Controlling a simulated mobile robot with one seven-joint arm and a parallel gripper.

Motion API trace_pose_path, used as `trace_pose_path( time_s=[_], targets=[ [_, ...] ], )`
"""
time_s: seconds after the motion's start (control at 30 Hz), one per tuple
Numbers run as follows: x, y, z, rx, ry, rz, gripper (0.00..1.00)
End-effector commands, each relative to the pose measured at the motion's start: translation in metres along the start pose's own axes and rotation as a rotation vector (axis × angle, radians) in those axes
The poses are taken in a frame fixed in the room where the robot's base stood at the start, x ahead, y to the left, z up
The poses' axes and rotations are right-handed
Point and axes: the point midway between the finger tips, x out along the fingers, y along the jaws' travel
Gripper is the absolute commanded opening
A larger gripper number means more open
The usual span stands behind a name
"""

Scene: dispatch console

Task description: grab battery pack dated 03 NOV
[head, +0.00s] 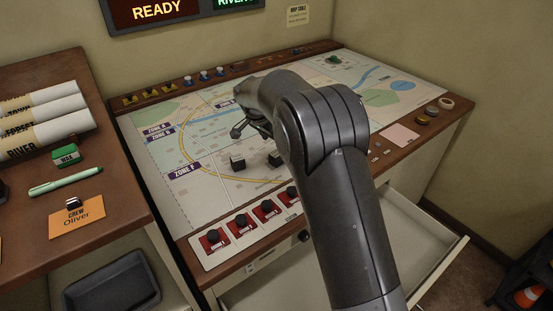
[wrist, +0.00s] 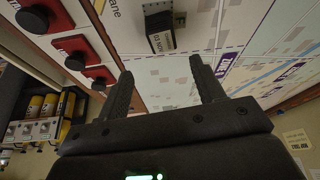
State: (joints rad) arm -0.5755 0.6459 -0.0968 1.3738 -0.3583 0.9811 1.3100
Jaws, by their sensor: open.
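A small dark battery pack (wrist: 159,32) with a pale label shows in the wrist view. The label is upside down and appears to read 03 NOV. It sits on the map surface, beyond my fingertips and roughly centred between them. My gripper (wrist: 160,70) is open and empty, apart from the pack. In the head view two small dark blocks, one on the left (head: 237,163) and one on the right (head: 275,160), stand on the map. Their dates cannot be read there. My gripper (head: 250,130) is above and behind them, partly hidden by my arm.
The map console (head: 205,190) has red-based knobs (head: 240,223) along its front edge. A drawer (head: 425,240) is open below. Bare map surrounds the blocks.

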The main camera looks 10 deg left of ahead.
Motion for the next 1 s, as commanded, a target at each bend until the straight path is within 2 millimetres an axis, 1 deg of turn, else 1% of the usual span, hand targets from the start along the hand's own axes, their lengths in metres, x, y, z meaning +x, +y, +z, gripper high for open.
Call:
trace_pose_path(
  time_s=[0.03,0.13,0.2,0.37,0.57,0.63,0.73,0.93,1.0],
  targets=[
    [0.01,0.001,0.0,0.0,-0.002,0.003,0.62],
    [0.026,0.001,0.0,0.0,-0.001,0.003,0.62],
    [0.035,0.0,0.0,0.0,-0.001,0.002,0.62],
    [0.045,-0.001,0.002,-0.001,0.0,0.001,0.62],
    [0.072,-0.006,0.011,-0.002,-0.003,0.002,0.62],
    [0.083,-0.005,0.01,0.0,-0.002,0.002,0.62],
    [0.09,-0.006,0.01,0.0,-0.001,0.001,0.62],
    [0.09,-0.006,0.01,-0.001,0.0,0.0,0.62],
    [0.09,-0.006,0.01,-0.001,0.0,0.0,0.56]
  ],
)
